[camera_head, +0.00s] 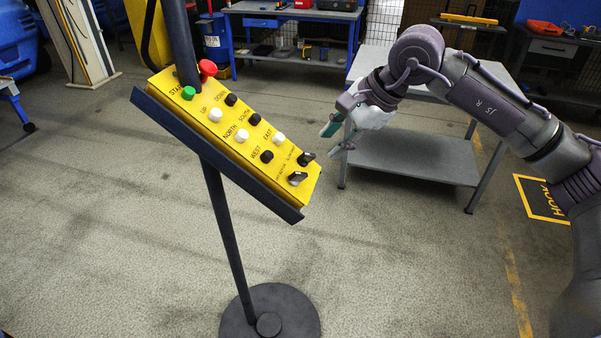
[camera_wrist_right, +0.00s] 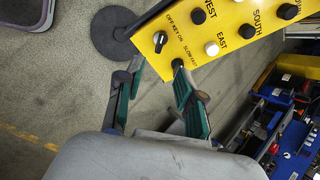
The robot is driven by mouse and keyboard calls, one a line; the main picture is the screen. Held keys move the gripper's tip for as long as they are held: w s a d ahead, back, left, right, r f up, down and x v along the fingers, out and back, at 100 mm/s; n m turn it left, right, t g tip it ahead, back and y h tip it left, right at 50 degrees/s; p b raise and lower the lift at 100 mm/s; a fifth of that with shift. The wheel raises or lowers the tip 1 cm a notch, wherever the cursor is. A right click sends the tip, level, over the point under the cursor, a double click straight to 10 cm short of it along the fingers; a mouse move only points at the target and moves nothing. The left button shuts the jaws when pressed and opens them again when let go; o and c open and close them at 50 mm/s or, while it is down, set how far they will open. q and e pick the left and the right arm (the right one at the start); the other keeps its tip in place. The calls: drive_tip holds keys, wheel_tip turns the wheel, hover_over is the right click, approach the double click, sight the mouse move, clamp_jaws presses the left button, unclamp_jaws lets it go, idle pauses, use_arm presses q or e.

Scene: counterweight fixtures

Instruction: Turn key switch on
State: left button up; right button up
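The yellow control panel (camera_head: 225,120) is tilted on a dark post. The key switch (camera_head: 297,178) is a black and silver knob at its lower end, and shows in the right wrist view (camera_wrist_right: 160,40) under the label "OFF KEY ON". Its handle is slanted; I cannot tell its exact setting. The slow/fast knob (camera_head: 306,158) is beside it. My right gripper (camera_head: 333,141) is open and empty, to the right of the panel and apart from the key switch. In the right wrist view its green-padded fingers (camera_wrist_right: 152,80) are spread; one overlaps the slow/fast knob. My left gripper is not in view.
A red button (camera_head: 207,68), a green button (camera_head: 188,93) and several black and white buttons sit farther up the panel. The round post base (camera_head: 290,315) is on the floor. A grey metal cart (camera_head: 410,160) stands behind my right gripper. Open floor surrounds the post.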

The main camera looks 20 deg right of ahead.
sight(301, 174)
drive_tip(key=p+x, duration=0.4)
drive_tip(key=x, duration=0.9)
drive_tip(key=shift+w+a+f, duration=0.1)
drive_tip(key=shift+a+f, duration=0.15)
clamp_jaws()
